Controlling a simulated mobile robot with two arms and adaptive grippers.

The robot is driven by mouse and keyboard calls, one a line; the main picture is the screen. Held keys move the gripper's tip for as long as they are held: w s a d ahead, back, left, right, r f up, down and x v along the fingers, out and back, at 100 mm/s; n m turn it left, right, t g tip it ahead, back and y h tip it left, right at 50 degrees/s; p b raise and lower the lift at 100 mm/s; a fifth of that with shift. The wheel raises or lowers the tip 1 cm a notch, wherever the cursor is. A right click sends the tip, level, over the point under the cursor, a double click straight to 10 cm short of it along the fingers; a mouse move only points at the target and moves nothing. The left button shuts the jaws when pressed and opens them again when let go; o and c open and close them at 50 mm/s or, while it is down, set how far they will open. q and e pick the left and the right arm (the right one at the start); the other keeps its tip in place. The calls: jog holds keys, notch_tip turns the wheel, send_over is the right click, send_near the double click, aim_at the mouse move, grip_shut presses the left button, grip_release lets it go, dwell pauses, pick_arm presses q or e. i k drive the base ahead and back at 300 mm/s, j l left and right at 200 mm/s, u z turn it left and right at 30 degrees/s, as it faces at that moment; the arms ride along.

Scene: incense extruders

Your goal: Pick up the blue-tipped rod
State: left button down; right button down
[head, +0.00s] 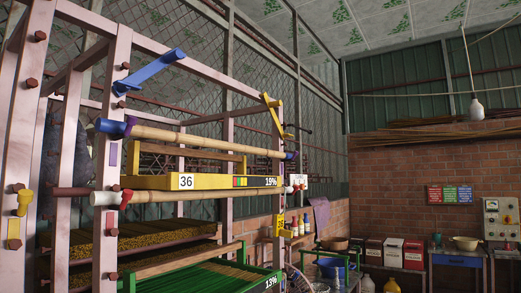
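The blue-tipped rod (200,140) is a long pale wooden rod with a blue cap at its left end and another at its right end. It lies across the pinkish metal rack (110,155), sloping slightly down to the right in the picture. Its left end shows beside the rack's near post, close to a purple piece. It passes above the yellow tray (160,182) marked 36 and 19%. Neither of my grippers shows in the head view.
A second rod (190,194) with a white left end lies lower on the rack, near a red bracket. A blue bracket (150,72) juts out above. A green tray (205,277) marked 13% is below. Boxes (395,252) and a control panel (500,217) stand at right.

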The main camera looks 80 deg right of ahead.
aim_at(103, 125)
jog(key=z, duration=2.45)
jog(key=i+l+u, duration=0.1)
jog(key=u, duration=1.15)
jog(key=l+u, duration=0.25)
jog(key=l, duration=0.2)
jog(key=l+u, duration=0.25)
jog(key=l, duration=0.15)
jog(key=k+l+u, duration=0.25)
jog(key=l, duration=0.15)
jog(key=l+u, duration=0.2)
jog(key=l, duration=0.25)
jog(key=k+l+u, duration=0.35)
jog(key=l+u, duration=0.15)
jog(key=l, duration=0.25)
